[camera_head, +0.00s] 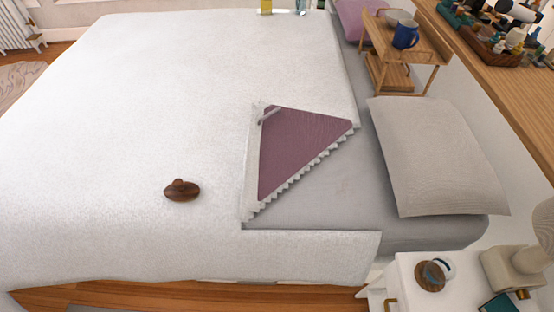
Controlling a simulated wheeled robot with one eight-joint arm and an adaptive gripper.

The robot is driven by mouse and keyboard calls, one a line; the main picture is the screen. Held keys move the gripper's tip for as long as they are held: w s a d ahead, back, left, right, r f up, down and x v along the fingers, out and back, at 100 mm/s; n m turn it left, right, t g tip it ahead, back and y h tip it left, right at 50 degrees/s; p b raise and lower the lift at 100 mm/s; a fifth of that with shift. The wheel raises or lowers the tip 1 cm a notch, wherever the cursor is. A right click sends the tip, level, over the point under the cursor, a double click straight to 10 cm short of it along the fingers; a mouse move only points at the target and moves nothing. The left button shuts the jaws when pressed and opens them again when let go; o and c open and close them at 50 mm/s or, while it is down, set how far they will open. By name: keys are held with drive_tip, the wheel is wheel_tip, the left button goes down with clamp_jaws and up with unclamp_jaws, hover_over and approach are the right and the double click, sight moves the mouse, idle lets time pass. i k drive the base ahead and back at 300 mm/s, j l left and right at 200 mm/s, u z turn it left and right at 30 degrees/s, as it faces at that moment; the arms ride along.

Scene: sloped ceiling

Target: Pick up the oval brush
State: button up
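A small dark brown oval object with a raised knob on top (181,190), which looks like the oval brush, lies on the white bed cover (130,120), left of the middle of the head view. The cover around it is bare, and nothing touches or hides it. Bristles cannot be seen. My gripper is not in view.
A folded-back purple corner of the cover (298,150) and a grey pillow (435,155) lie to the right. A white nightstand (405,290) with a round brown-topped item (431,276) stands at bottom right. A wooden tray stand (400,45) holds a blue mug (406,35).

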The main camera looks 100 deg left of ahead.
sight(180, 190)
drive_tip(key=i+u, duration=0.1)
drive_tip(key=u, duration=0.25)
drive_tip(key=i+u, duration=0.1)
drive_tip(key=u, duration=0.25)
drive_tip(key=i+l+u, duration=0.1)
drive_tip(key=u, duration=3.3)
